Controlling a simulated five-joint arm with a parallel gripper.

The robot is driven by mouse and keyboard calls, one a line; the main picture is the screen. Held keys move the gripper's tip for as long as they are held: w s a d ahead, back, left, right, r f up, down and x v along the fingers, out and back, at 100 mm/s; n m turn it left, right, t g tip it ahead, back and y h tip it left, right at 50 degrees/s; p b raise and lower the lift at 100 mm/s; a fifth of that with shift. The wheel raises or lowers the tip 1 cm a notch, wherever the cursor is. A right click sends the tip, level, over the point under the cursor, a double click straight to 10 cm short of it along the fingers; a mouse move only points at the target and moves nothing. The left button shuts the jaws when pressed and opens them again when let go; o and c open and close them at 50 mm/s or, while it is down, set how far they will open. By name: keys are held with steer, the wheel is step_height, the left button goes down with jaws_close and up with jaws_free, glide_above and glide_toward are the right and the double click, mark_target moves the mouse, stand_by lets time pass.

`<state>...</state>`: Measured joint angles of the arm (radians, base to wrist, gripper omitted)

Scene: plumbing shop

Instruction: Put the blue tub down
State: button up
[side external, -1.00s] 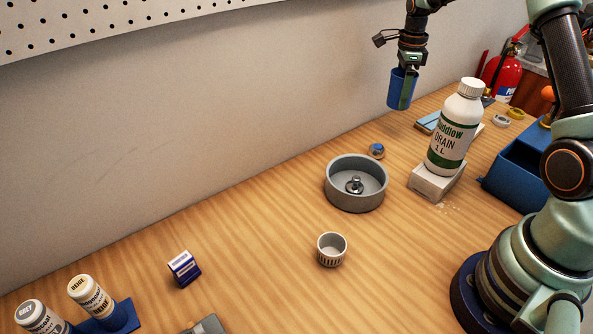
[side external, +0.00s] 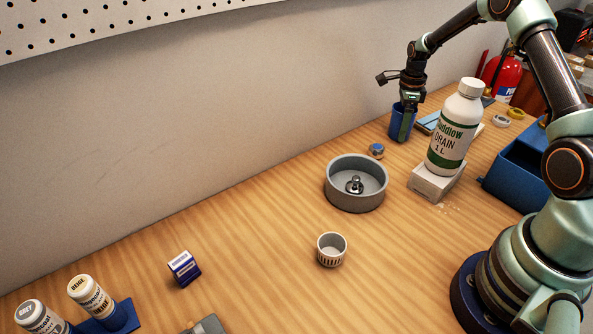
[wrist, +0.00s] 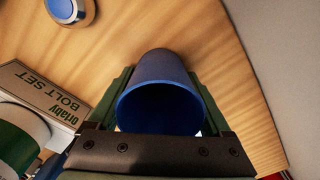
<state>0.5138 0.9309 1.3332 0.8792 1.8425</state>
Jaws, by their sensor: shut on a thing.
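The blue tub (side external: 395,122) is a small dark blue cup, upright, near the back wall at the far end of the wooden bench. My gripper (side external: 405,122) is shut on it, with a green finger across its near side. In the wrist view the tub (wrist: 163,80) sits between the two fingers of my gripper (wrist: 162,100), its open rim towards the camera and its inside dark. The tub's base is at or very close to the bench top; I cannot tell whether it touches.
A white drain bottle (side external: 454,130) stands on a box (side external: 436,181) to the right. A blue-topped small piece (side external: 376,151) and a grey round dish (side external: 356,202) lie nearer. A white ribbed cup (side external: 331,250) stands farther forward. The bench's left middle is clear.

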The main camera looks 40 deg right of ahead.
steer(key=shift+f, duration=0.15)
steer(key=o, duration=1.1)
